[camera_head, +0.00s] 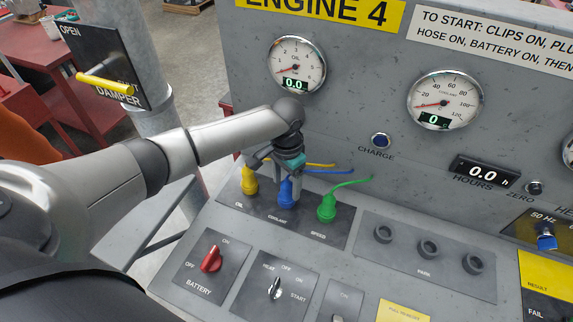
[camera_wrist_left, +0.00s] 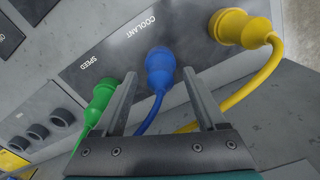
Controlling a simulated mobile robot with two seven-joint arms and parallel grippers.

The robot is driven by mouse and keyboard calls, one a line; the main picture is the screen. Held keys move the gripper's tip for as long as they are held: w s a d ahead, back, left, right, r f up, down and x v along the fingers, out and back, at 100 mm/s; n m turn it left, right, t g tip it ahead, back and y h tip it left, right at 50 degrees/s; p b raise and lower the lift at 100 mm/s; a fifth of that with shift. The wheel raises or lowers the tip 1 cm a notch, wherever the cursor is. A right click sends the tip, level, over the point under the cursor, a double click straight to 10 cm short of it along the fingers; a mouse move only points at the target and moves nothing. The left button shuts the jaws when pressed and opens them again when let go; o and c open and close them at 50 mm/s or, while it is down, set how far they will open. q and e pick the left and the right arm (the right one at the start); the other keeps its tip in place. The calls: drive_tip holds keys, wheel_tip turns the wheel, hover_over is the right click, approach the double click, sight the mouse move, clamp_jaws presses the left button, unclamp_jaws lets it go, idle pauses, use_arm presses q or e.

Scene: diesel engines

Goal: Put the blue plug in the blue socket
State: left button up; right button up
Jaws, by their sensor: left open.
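The blue plug (camera_head: 285,195) stands upright at the place marked COOLANT on the sloping panel, between a yellow plug (camera_head: 249,182) and a green plug (camera_head: 326,208). It also shows in the left wrist view (camera_wrist_left: 160,70), with its blue cable running back between my fingers. My left gripper (camera_head: 290,178) is open above the blue plug. In the left wrist view its fingertips (camera_wrist_left: 158,74) lie on either side of the plug, with gaps showing. Any socket under the blue plug is hidden, and I cannot make out a blue socket. My right gripper is not in view.
The green plug is close to one left finger in the left wrist view. Several dark PARK sockets (camera_head: 428,249) lie to the right. A red battery switch (camera_head: 211,259) and a start switch (camera_head: 274,288) sit in front. The upright gauge panel (camera_head: 360,60) rises behind.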

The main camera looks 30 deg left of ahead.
use_arm(q)
wheel_tip(320, 180, up, 15)
drive_tip(key=p, duration=0.1)
drive_tip(key=shift+f, duration=0.2)
idle(0.6)
